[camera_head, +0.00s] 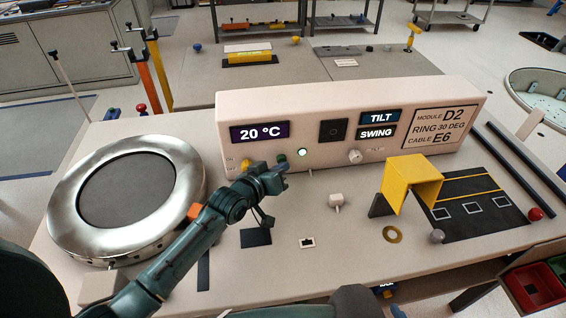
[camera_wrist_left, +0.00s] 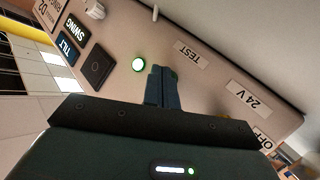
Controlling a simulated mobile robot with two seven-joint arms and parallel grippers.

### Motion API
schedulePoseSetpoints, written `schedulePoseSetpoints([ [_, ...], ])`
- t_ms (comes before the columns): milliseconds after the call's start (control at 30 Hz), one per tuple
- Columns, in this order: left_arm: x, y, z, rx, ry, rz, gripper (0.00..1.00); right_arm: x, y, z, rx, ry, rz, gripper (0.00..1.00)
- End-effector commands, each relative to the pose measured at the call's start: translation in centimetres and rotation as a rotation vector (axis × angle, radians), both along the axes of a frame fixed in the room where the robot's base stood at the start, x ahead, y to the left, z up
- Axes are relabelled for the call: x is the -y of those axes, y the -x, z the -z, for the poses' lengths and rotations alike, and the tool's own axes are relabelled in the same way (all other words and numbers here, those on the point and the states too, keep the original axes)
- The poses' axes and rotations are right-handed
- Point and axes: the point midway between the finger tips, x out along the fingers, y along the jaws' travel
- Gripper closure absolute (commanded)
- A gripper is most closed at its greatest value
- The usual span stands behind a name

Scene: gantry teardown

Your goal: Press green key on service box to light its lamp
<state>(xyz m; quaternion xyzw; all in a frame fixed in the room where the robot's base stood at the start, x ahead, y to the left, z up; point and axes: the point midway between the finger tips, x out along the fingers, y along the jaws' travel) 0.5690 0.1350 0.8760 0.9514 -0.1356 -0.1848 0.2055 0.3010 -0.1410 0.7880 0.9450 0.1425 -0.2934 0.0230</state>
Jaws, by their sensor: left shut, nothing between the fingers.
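The service box (camera_head: 400,97) is a long cream box on the table, with a display reading 20 °C. Its green key (camera_head: 282,158) is on the front face, partly covered by my left gripper (camera_head: 284,170). The lamp (camera_head: 303,152) right of the key glows white with a green rim; it also glows in the left wrist view (camera_wrist_left: 138,64). There my shut, empty left fingers (camera_wrist_left: 160,72) reach the box face, with a sliver of green beside their tips. Whether they touch the key is hidden. My right gripper is out of view.
A yellow knob (camera_head: 246,164) sits left of the green key, and a pale knob (camera_head: 354,156) to the right. A large metal ring (camera_head: 75,228) stands at the left. A yellow bracket (camera_head: 412,180) and dark mat (camera_head: 480,222) lie at the right.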

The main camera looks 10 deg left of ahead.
Motion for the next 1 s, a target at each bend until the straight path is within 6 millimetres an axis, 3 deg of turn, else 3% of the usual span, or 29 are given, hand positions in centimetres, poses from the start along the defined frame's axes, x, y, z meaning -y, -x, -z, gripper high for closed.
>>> schedulePoseSetpoints([
  [500,0.7,1.6,-0.3,0.001,0.001,0.000,1.00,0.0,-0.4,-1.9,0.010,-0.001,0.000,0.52],
  [833,0.8,1.8,-0.1,0.001,0.001,0.000,1.00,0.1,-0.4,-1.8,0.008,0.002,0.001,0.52],
  [1000,1.3,3.1,-0.4,-0.003,0.002,0.000,1.00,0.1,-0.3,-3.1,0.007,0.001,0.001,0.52],
])
